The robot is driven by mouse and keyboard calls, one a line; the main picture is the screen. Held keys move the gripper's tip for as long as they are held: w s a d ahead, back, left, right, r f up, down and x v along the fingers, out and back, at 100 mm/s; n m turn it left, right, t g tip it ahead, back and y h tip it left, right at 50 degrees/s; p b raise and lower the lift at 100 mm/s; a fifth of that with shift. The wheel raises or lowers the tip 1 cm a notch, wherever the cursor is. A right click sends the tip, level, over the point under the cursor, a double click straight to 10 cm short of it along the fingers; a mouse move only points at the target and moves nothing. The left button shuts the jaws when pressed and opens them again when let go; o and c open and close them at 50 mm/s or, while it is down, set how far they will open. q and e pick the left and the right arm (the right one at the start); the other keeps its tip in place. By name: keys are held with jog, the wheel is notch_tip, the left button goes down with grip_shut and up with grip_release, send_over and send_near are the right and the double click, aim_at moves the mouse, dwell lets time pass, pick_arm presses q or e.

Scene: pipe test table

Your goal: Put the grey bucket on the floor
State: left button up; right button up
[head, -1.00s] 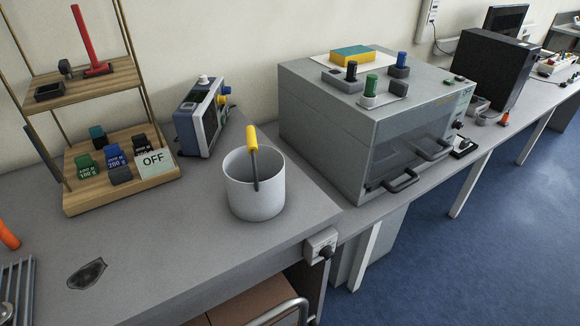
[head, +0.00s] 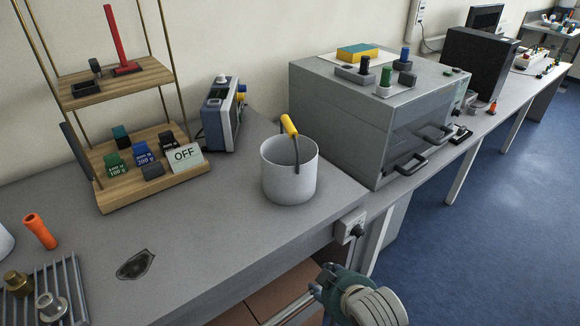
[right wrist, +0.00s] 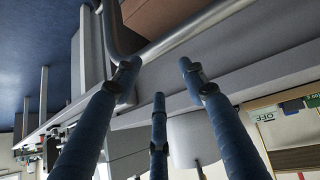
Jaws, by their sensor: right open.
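The grey bucket (head: 288,172) stands upright on the near bench, close to its right end. Its yellow-gripped handle (head: 289,126) is raised over the rim. The blue floor (head: 490,220) is open to the right of the benches. My right gripper (head: 318,283) has come in at the bottom of the head view, below the bench edge and apart from the bucket. In the right wrist view its fingers (right wrist: 158,76) are spread and empty. A pale shape behind them there is probably the bucket (right wrist: 190,135), partly hidden by the fingers. My left gripper is not in view.
A metal bar handle (head: 287,308) and a knob box (head: 350,226) are at the bench front near my right gripper. A grey oven-like box (head: 345,120) stands right of the bucket. A blue-grey instrument (head: 222,115) and wooden shelf (head: 150,200) stand left. A dark patch (head: 136,264) marks the bench.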

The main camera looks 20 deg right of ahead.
jog(key=w+r+t, duration=0.5)
jog(key=w+r, duration=0.6)
jog(key=w, duration=0.4)
jog(key=t, duration=0.4)
send_near(288, 121)
jog(key=shift+t, duration=0.3)
jog(key=w, duration=0.1)
jog(key=w+f, duration=0.1)
jog(key=w+p, duration=0.1)
jog(key=shift+w+f, duration=0.25)
jog(key=shift+w, duration=0.7)
jog(key=shift+w+p, duration=0.4)
jog(key=w+p, duration=0.1)
jog(key=w, duration=0.2)
jog(key=shift+w, duration=0.1)
jog(key=shift+w+f, duration=0.15)
jog(key=shift+w, duration=0.35)
grip_shut()
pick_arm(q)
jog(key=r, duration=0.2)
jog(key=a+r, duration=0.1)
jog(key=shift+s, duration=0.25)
